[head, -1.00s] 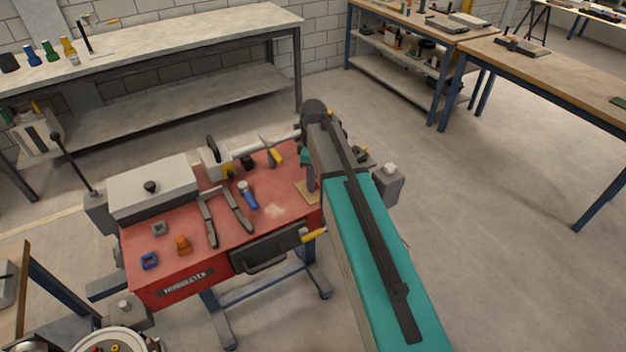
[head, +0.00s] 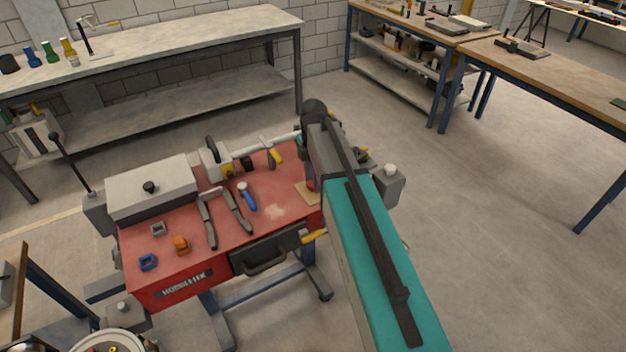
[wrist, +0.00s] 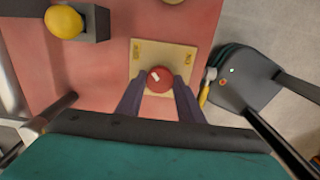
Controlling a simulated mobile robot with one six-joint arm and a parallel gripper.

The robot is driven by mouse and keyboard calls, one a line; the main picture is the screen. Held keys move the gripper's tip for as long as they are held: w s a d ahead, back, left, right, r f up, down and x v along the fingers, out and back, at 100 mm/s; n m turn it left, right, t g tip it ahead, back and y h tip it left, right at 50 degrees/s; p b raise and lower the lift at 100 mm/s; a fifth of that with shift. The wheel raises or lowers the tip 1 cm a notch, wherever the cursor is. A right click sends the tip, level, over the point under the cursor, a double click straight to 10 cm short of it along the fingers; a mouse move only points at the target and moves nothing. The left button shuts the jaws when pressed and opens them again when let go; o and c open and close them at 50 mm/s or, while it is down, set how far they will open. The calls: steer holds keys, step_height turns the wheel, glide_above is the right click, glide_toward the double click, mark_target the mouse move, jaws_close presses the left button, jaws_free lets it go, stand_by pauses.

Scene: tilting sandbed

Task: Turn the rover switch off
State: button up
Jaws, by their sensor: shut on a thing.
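The switch is a round red knob (wrist: 159,80) with a white mark on top, set on a tan square plate (wrist: 146,57) with small yellow labels at two corners. My gripper (wrist: 160,88) has its two dark fingers closed on either side of the knob in the wrist view. The white mark points up and to the left there. In the head view the tan plate (head: 304,194) shows at the right end of the red bench top, with my arm hiding most of the gripper and knob.
The red bench (head: 270,212) carries several tools, an orange block (head: 182,245), a blue block (head: 148,262) and a grey box (head: 152,187). A yellow knob (wrist: 64,22) on a dark block stands upper left in the wrist view. Open floor (head: 460,240) lies to the right.

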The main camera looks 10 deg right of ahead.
stand_by(0.3)
steer(key=o, duration=1)
steer(key=shift+o, duration=0.2)
steer(key=shift+r, duration=0.2)
step_height(320, 180, up, 14)
steer(key=b, duration=0.3)
steer(key=shift+f, duration=0.25)
